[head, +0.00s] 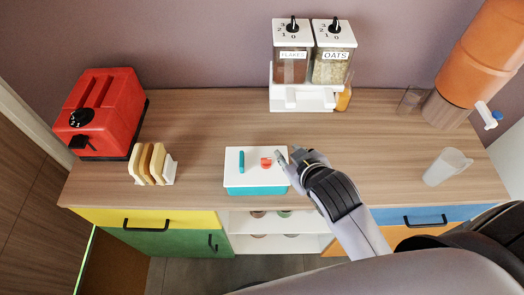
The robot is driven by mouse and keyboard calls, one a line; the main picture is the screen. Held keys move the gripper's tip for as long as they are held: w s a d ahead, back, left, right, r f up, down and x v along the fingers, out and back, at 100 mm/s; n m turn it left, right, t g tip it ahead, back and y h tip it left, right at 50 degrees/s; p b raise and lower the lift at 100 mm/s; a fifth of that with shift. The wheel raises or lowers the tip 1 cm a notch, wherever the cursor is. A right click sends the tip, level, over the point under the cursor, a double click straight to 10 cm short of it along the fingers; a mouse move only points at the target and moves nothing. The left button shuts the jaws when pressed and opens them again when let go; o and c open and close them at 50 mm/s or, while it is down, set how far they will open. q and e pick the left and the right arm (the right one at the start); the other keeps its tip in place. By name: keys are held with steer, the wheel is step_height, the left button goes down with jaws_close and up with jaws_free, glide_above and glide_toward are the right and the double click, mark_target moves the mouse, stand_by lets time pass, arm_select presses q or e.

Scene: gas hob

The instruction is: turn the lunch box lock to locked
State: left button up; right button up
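The lunch box (256,184) stands near the front edge of the counter, with a white lid and a teal body. A teal bar (241,162) lies on the left of the lid. The small red lock (266,163) is right of the lid's middle; its exact setting is too small to read. My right gripper (287,155) reaches in from the lower right, at the lid's right edge, just right of the lock. Its two fingertips look apart with nothing between them. I cannot tell whether a finger touches the lid. My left gripper is not in view.
A red toaster (103,112) and a toast rack (152,165) stand to the left. A dispenser for flakes and oats (292,65) is at the back. A clear jug (447,166) and an orange drink tank (485,50) are right. Counter around the box is clear.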

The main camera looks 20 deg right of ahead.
steer(key=w+a+r+n+t+y, duration=0.2)
steer(key=w+a+r+n+t, duration=0.15)
steer(key=r, duration=0.55)
steer(key=w+a+r+n+t+y, duration=0.1)
steer(key=w+a+r+n+t, duration=0.15)
steer(key=w+r+t, duration=0.4)
steer(key=s+a+r+n+y, duration=0.2)
steer(key=a+r+n+y, duration=0.5)
steer(key=r, duration=0.5)
steer(key=s+a+r+n+g+y, duration=0.2)
steer(key=s+a+n+g+y, duration=0.45)
steer(key=n+g, duration=0.45)
steer(key=s+a+r+n+g+y, duration=0.3)
steer(key=s+a+n+g+y, duration=0.45)
steer(key=n, duration=0.65)
steer(key=n+g+h, duration=0.2)
steer(key=n+h, duration=0.7)
steer(key=h, duration=1.5)
glide_above(268, 159)
step_height(268, 159, down, 19)
step_height(268, 159, down, 16)
steer(key=p, duration=0.5)
steer(key=shift+r, duration=0.2)
steer(key=shift+f+p, duration=0.4)
steer(key=shift+f, duration=0.4)
